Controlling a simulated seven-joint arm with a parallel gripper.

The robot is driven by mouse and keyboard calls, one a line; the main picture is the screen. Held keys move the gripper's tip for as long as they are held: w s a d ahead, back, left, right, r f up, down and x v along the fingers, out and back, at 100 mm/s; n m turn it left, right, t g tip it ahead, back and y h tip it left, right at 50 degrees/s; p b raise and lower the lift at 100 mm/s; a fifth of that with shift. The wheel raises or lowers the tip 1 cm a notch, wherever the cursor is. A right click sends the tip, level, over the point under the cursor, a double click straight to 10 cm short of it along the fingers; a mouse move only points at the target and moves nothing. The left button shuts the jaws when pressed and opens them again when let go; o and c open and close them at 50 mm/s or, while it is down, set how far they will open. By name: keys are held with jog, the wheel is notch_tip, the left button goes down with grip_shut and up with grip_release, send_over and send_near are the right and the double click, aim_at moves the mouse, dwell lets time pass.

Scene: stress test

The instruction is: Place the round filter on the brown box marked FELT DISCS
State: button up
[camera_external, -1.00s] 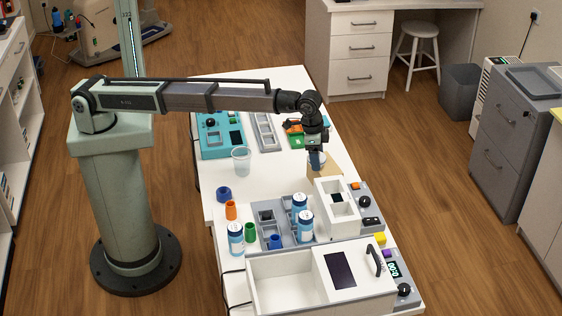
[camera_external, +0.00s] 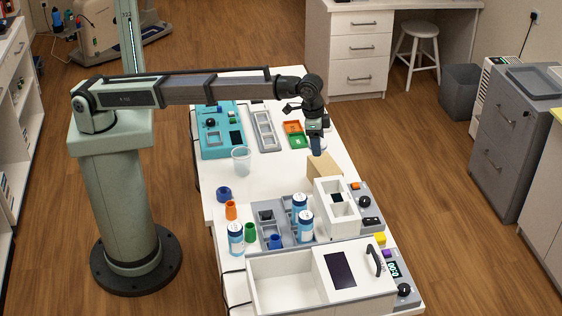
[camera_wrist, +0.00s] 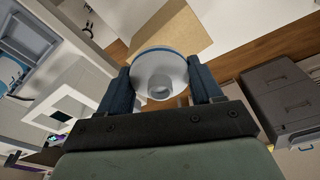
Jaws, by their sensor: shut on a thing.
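My gripper (camera_wrist: 160,92) is shut on a round white filter (camera_wrist: 160,70) with a blue rim, which sits between its two dark blue fingers in the wrist view. In the external view my gripper (camera_external: 316,145) is over the right part of the white table, and the filter is mostly hidden behind the fingers. The brown box (camera_external: 322,170) stands on the table just below and in front of my gripper. In the wrist view the brown box (camera_wrist: 172,30) lies beyond the filter and is partly covered by it. I cannot read its marking. The filter appears above the box, apart from it.
A white device (camera_external: 337,210) with square openings stands close to the box. Blue-and-white bottles (camera_external: 305,228) stand in a grey rack. A clear cup (camera_external: 241,161) is to the left. Orange and green trays (camera_external: 295,135) lie behind. The table between cup and box is clear.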

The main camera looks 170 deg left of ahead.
aim_at(327, 165)
notch_tip(327, 165, up, 4)
jog(key=shift+s+a+f, duration=0.1)
jog(key=shift+f, duration=0.1)
jog(key=shift+s+a+r, duration=0.2)
jog(key=shift+s+a, duration=0.05)
jog(key=shift+a, duration=0.3)
jog(key=shift+s+a+r, duration=0.2)
jog(key=shift+s+a, duration=0.05)
jog(key=shift+a, duration=0.3)
jog(key=shift+w+a+m, duration=0.25)
jog(key=shift+m, duration=0.05)
jog(key=shift+w+r+m, duration=0.1)
jog(key=shift+w+m, duration=0.1)
jog(key=shift+m, duration=0.2)
jog(key=m, duration=0.2)
jog(key=shift+w+m+t, duration=0.2)
jog(key=shift+m+t, duration=0.1)
jog(key=shift+m, duration=0.1)
jog(key=shift+f, duration=0.55)
notch_tip(327, 165, down, 9)
jog(key=shift+f, duration=0.15)
